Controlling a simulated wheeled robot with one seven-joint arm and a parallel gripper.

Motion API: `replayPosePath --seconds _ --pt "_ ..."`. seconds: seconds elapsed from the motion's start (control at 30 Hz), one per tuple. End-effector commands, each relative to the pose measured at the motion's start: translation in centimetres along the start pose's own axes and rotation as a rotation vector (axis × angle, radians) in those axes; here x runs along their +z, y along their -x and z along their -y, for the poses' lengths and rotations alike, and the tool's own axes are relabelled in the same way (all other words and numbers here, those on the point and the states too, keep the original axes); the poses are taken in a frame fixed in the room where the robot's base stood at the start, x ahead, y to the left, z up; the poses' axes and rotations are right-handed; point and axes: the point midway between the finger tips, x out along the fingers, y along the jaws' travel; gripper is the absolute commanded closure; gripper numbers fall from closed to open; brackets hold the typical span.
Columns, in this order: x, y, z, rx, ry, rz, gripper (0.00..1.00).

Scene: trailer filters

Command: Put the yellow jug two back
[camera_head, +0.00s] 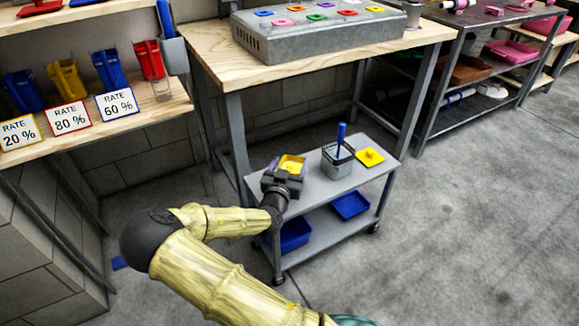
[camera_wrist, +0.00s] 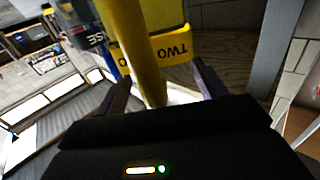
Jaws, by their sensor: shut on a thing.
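The yellow jug two (camera_wrist: 150,35) fills the upper middle of the wrist view, with "TWO" on it upside down. My gripper (camera_wrist: 160,88) is shut on the jug's yellow handle, which passes between the two fingers. In the head view my gripper (camera_head: 282,182) is at the left end of the grey trolley (camera_head: 330,194), with the yellow jug top (camera_head: 292,164) just beyond it. The jug's underside is hidden, so I cannot tell if it touches the trolley.
A grey container (camera_head: 338,162) with a blue-handled tool and a yellow lid (camera_head: 370,157) are on the trolley. Blue trays (camera_head: 350,205) are below. A wooden shelf (camera_head: 150,125) at left holds blue, yellow and red jugs behind rate cards (camera_head: 68,118). A workbench (camera_head: 210,50) stands behind.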

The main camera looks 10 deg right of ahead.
Motion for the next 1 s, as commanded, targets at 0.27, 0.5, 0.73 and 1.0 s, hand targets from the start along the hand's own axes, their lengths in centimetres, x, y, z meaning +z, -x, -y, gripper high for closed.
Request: replayPosePath --seconds 0.27,0.5,0.73,1.0 --pt "0.1 0.0 0.0 0.000 0.000 0.000 0.08" --pt "-0.3 0.0 0.0 0.000 0.000 0.000 0.08" --pt "-0.3 2.9 0.0 -0.001 0.001 0.003 0.08" --pt "-0.4 8.2 0.1 -0.002 0.001 0.003 0.08"
